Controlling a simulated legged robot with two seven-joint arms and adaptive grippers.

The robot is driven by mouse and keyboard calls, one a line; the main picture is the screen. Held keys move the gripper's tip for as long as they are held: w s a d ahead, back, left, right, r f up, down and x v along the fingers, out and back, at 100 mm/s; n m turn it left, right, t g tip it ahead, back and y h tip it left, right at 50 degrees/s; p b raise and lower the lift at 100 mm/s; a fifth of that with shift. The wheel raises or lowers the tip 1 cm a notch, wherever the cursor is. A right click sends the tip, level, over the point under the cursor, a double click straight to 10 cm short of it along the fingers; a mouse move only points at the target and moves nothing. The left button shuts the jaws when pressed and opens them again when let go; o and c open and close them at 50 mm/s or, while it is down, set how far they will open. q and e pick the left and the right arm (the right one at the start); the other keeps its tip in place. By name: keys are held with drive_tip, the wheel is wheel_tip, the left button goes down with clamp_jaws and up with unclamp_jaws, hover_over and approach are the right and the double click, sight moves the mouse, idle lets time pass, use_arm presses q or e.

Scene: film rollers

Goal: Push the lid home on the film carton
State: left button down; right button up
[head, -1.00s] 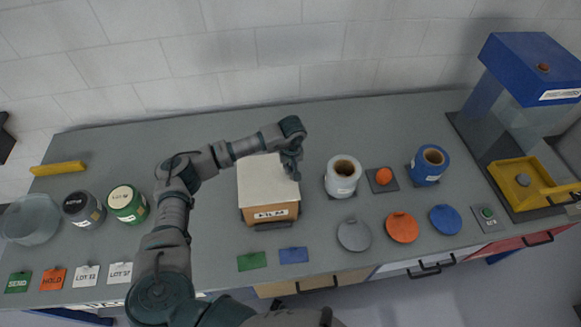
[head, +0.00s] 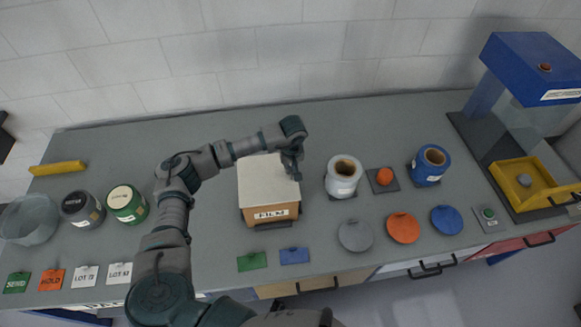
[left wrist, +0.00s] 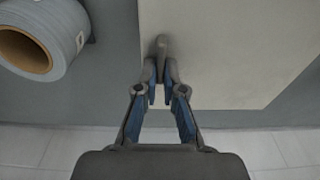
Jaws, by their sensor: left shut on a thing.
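The film carton (head: 247,216) is a brown box with a label on its front, standing mid-bench. A cream lid (head: 262,180) lies over its top; I cannot tell how deeply it is seated. The lid also fills much of the left wrist view (left wrist: 225,60). My left gripper (head: 292,176) points down at the lid's right side. In the left wrist view its fingers (left wrist: 160,72) are drawn close together over the lid. A small dark grey shape shows at the fingertips; whether it is a grip on the lid or a shadow is unclear. My right gripper is out of view.
Grey, orange and blue discs (head: 403,228) lie in front. Green and blue cards (head: 252,261) lie before the carton. The bench behind is clear.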

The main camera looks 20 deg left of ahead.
use_arm(q)
drive_tip(key=shift+f+b, duration=0.4)
drive_tip(key=shift+f, duration=0.05)
idle(0.7)
drive_tip(key=shift+s+f, duration=0.25)
drive_tip(key=shift+f, duration=0.15)
idle(0.4)
drive_tip(key=c, duration=1.2)
unclamp_jaws()
drive_tip(key=shift+w, duration=0.1)
drive_tip(key=o, duration=0.7)
drive_tip(key=shift+r, duration=0.1)
drive_tip(key=shift+w, duration=0.1)
drive_tip(key=shift+r, duration=0.3)
drive_tip(key=shift+r+p, duration=1.5)
drive_tip(key=shift+r, duration=1.85)
